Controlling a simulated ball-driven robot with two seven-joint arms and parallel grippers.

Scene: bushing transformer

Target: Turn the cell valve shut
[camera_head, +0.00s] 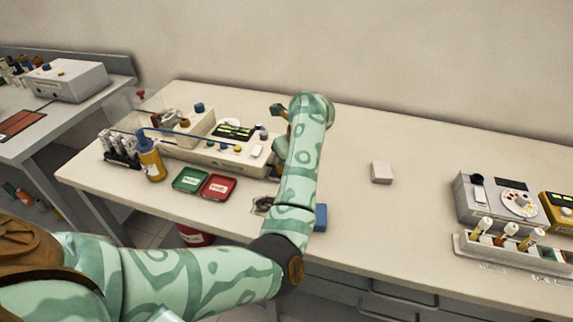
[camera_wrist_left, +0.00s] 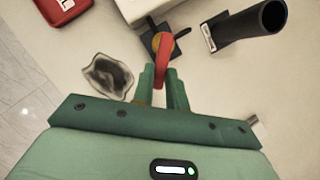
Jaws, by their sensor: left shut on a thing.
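The cell valve shows in the left wrist view as a red lever (camera_wrist_left: 162,58) on a small brass-coloured body (camera_wrist_left: 153,40) with a dark base. The lever runs up and down in that picture, and its lower end lies between my fingertips. My left gripper (camera_wrist_left: 163,82) is shut on this lever. In the head view my left forearm covers the valve and most of the gripper. My right gripper is in neither view.
A black open tube (camera_wrist_left: 262,20) stands right of the valve. A crumpled grey cloth-like piece (camera_wrist_left: 106,76) lies left of it. A red tray (camera_head: 218,187) and green tray (camera_head: 190,180) lie left of my arm. The bench around a white block (camera_head: 381,172) is clear.

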